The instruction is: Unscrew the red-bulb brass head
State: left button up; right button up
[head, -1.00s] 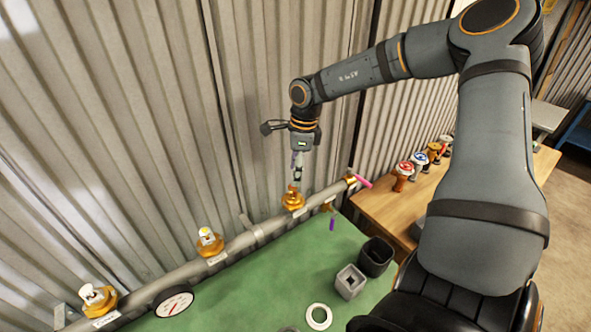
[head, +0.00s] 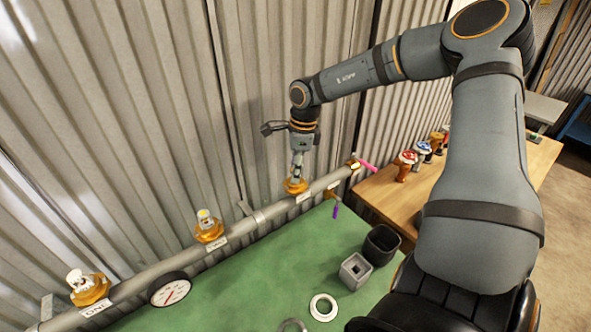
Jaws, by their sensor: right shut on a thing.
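My right gripper (head: 297,176) points down over the right-hand brass fitting (head: 297,187) on the grey pipe. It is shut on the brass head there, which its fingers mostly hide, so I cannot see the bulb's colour. Two other brass heads stand on the pipe to the left: a middle one (head: 208,227) with a yellowish bulb and a left one (head: 89,287) with a pale top. A head with a red top (head: 407,157) stands on the wooden bench at the right. My left gripper is not in view.
The grey pipe (head: 262,216) runs along a corrugated wall, with a round gauge (head: 170,290) at lower left. A wooden bench (head: 400,195) holds several heads.

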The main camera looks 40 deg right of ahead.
jog(key=n+p, duration=0.1)
jog(key=n, duration=0.2)
jog(key=shift+r, duration=0.15)
grip_shut()
jog(key=n, duration=0.2)
jog(key=shift+n+g+p, duration=0.3)
jog(key=shift+n+p, duration=0.05)
jog(key=shift+n, duration=0.05)
jog(key=shift+n+p, duration=0.5)
jog(key=shift+n, duration=0.2)
jog(key=shift+n+p, duration=0.35)
jog(key=shift+n, duration=0.65)
jog(key=shift+n+g, duration=0.3)
jog(key=shift+n, duration=0.8)
